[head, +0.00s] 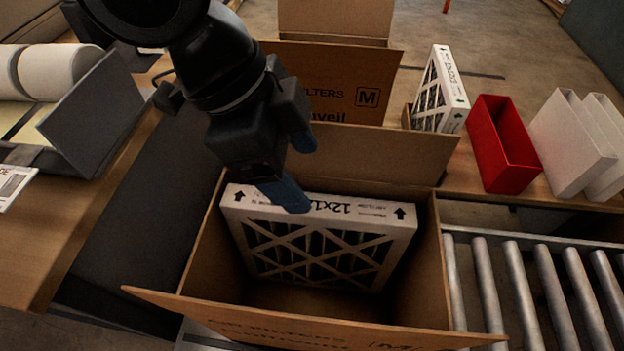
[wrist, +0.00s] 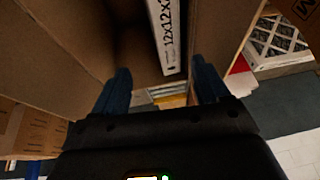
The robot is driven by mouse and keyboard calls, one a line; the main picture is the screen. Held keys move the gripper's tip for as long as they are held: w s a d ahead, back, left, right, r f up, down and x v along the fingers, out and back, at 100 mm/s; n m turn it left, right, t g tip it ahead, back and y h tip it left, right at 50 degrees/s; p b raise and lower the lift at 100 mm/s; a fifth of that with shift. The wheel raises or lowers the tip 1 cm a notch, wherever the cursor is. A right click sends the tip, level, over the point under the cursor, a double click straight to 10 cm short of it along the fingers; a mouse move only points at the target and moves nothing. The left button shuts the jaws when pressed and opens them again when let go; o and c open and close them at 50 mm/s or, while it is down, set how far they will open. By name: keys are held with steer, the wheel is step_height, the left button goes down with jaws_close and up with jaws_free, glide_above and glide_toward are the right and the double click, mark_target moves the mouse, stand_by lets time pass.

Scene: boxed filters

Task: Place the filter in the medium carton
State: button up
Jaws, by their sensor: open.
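A white-framed filter (head: 315,250) printed 12x12 stands on edge inside the open medium carton (head: 205,245), near its back wall. Its lower part is deep in the box. My gripper (head: 293,168) is open above the filter's top edge, with one blue finger overlapping that edge in the head view. In the wrist view my gripper (wrist: 163,88) shows two blue fingers spread apart, with the filter's printed edge (wrist: 168,40) beyond and between them. I cannot tell whether a finger touches it.
A second filter (head: 440,92) stands on the wooden bench at the back right. Beside it are a red bin (head: 502,145) and white boxes (head: 570,140). A roller conveyor (head: 540,290) runs at the right. Paper rolls (head: 50,72) lie left.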

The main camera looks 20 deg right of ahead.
steer(key=v, duration=0.6)
